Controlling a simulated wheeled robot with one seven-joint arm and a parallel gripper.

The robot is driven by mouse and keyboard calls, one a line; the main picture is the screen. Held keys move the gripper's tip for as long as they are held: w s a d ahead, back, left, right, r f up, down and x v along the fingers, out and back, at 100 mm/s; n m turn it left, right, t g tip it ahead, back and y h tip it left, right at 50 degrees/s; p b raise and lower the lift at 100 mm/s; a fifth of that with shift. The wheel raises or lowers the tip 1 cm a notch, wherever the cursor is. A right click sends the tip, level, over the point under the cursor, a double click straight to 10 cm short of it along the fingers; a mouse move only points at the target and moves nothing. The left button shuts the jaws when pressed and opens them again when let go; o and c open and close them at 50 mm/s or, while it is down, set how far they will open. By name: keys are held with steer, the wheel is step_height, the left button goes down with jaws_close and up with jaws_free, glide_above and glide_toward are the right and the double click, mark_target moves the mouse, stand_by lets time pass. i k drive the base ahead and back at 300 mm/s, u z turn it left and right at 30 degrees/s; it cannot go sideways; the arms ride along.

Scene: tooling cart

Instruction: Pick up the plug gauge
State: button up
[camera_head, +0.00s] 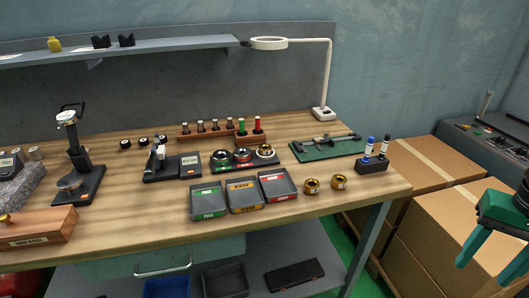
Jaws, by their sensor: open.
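Two slim upright pieces with green and red colouring, which look like plug gauges (257,124), stand in a small wooden block at the back middle of the bench. A wooden rack beside them holds several metal pins (201,126), possibly gauges too; I cannot tell which piece the task means. My gripper (483,277) is at the lower right edge, its green fingers spread apart and empty. It is in front of the cardboard boxes, off the bench's right end and far from the rack.
Three labelled trays (246,208) and two brass rings (339,182) lie at the bench front. A green mat (300,153), marker holder (372,164) and ring lamp (270,43) are to the right. Cardboard boxes (440,219) stand beside the wooden bench (130,226).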

mark_target(242, 132)
steer(key=u, duration=0.05)
steer(key=k, duration=0.45)
steer(key=u, duration=0.6)
steer(key=i, duration=1.5)
steer(key=z, duration=0.1)
